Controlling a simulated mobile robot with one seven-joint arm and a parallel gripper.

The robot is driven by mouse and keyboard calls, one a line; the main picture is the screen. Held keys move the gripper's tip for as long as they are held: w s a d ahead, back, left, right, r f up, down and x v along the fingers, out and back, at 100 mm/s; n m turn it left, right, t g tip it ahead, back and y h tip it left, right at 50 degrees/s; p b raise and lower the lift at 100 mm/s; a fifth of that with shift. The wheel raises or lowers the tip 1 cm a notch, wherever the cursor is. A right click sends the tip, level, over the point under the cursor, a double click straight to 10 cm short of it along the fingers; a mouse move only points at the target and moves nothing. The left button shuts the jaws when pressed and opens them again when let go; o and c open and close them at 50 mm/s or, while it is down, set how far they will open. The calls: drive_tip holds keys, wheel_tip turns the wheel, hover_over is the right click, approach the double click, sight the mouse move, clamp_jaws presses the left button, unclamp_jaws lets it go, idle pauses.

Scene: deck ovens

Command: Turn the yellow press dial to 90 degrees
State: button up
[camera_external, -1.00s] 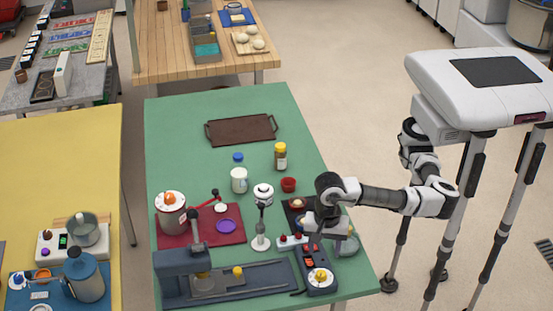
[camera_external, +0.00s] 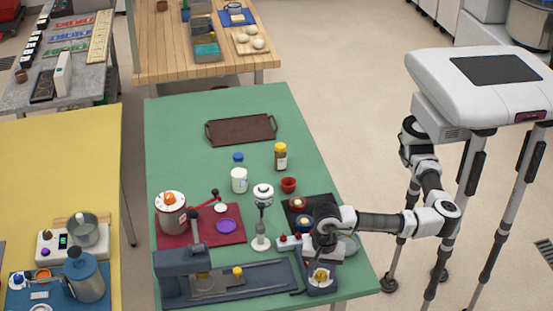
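A yellow dial (camera_external: 321,275) sits on the front end of a dark blue control box (camera_external: 322,291) at the front right of the green table. My gripper (camera_external: 322,264) points down right at the back of this dial and partly covers it. The picture is too small to tell whether the fingers touch the dial or how far apart they are. A blue press-like machine (camera_external: 182,265) stands to the left, with a smaller yellow knob (camera_external: 238,271) on its base. The dial's angle and any marks cannot be read.
A white and grey stand (camera_external: 261,235), a dark mat (camera_external: 290,207) with small round items, and a clear bowl (camera_external: 350,243) stand close around my gripper. A maroon mat (camera_external: 172,240) holds a pot (camera_external: 172,218). The back of the green table (camera_external: 190,110) is mostly clear.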

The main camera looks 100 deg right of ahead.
drive_tip(key=c, duration=0.7)
drive_tip(key=shift+m, duration=0.4)
drive_tip(key=m, duration=0.4)
drive_tip(key=shift+b, duration=0.35)
drive_tip(key=m, duration=0.5)
drive_tip(key=shift+r+m, duration=0.1)
drive_tip(key=shift+m, duration=0.3)
drive_tip(key=m, duration=0.6)
drive_tip(key=shift+p, duration=0.35)
drive_tip(key=m, duration=0.6)
drive_tip(key=shift+m+p, duration=0.4)
